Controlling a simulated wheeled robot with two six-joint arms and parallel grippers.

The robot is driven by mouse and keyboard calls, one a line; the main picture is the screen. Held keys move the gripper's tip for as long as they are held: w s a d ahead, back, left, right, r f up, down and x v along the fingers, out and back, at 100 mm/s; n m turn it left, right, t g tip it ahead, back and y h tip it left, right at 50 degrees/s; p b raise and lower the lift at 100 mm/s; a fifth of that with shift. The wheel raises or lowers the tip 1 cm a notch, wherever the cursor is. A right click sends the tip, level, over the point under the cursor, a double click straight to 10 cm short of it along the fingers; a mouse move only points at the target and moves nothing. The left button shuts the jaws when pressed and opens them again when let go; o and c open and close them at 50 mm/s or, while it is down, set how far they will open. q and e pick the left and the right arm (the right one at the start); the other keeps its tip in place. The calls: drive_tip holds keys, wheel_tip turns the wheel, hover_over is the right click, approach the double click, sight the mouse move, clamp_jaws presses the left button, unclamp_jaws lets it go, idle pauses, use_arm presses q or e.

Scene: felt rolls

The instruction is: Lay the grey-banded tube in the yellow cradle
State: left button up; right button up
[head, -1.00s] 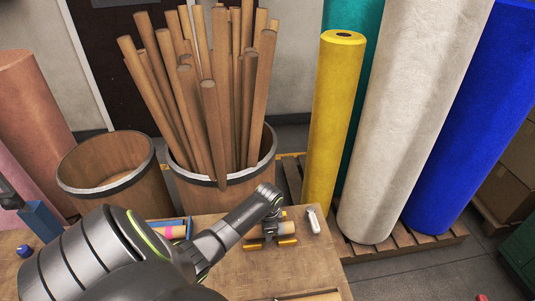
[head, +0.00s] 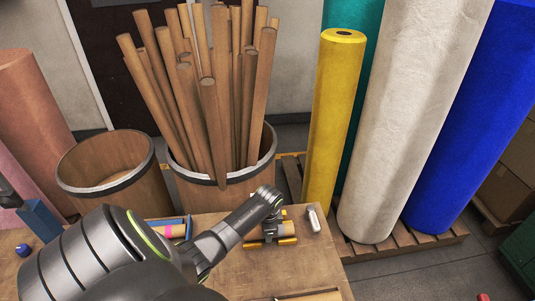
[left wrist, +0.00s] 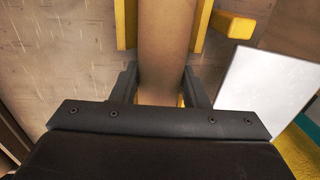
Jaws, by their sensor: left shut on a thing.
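My left gripper (head: 270,232) is shut on a plain brown cardboard tube, at the yellow cradle on the workbench. The tube (head: 290,229) shows at the gripper's right in the head view, and it runs away between the fingers in the left wrist view (left wrist: 168,45). No grey band shows on its visible part. The yellow cradle (head: 287,241) shows in front of the tube, and its yellow pieces flank the tube in the left wrist view (left wrist: 126,22). I cannot tell whether the tube touches the cradle. My right gripper is not in view.
A white object (head: 314,219) lies on the workbench (head: 235,272) just right of the cradle. A blue tray (head: 187,226) with a pink-banded tube (head: 175,231) is to the left. Behind stand a barrel (head: 222,182) of long tubes and a yellow roll (head: 335,120).

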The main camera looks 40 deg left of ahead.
use_arm(q)
drive_tip(key=shift+f, duration=0.3)
idle(0.6)
drive_tip(key=o, duration=1.4)
drive_tip(key=r, duration=0.5)
drive_tip(key=s+d+r+b, duration=0.1)
drive_tip(key=r, duration=1.1)
drive_tip(key=shift+s+d+r+b, duration=0.1)
drive_tip(key=shift+s+d+b, duration=0.1)
drive_tip(key=shift+d+b, duration=0.2)
